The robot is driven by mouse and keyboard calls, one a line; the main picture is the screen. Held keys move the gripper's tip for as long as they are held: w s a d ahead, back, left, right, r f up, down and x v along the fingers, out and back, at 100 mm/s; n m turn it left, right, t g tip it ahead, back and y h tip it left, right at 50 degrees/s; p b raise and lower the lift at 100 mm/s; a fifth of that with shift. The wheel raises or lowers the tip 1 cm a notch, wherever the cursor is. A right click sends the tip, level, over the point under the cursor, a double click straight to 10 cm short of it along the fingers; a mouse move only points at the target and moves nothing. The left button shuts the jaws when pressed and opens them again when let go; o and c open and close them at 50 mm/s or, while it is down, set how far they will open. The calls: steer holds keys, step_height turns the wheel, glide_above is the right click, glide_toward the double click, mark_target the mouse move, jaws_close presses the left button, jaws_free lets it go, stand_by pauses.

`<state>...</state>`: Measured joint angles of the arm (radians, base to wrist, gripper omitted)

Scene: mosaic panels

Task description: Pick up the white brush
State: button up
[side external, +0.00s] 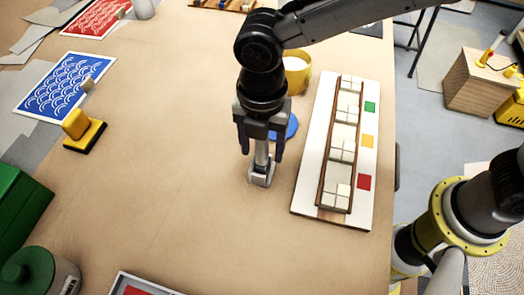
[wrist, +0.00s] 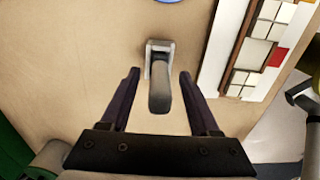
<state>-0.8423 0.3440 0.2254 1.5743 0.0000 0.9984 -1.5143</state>
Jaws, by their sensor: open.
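The white brush (side external: 262,174) stands on the brown table, with a pale block-like head on the surface and a grey handle rising from it. In the wrist view the brush (wrist: 160,95) shows its rounded grey handle pointing toward the camera. My gripper (side external: 261,151) is open above the brush, pointing down, with one finger on each side of the handle. In the wrist view the fingertips of my gripper (wrist: 160,74) flank the handle with gaps on both sides. The top of the handle is partly hidden by my gripper in the side view.
A white panel (side external: 307,192) with tiles in a brown frame lies close on the right. A blue disc (side external: 291,126) and a yellow container (side external: 297,74) are behind my gripper. A yellow-handled tool (side external: 78,127) stands at left. The table left of the brush is clear.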

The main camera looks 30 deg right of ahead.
steer(key=shift+f, duration=1.3)
jaws_close()
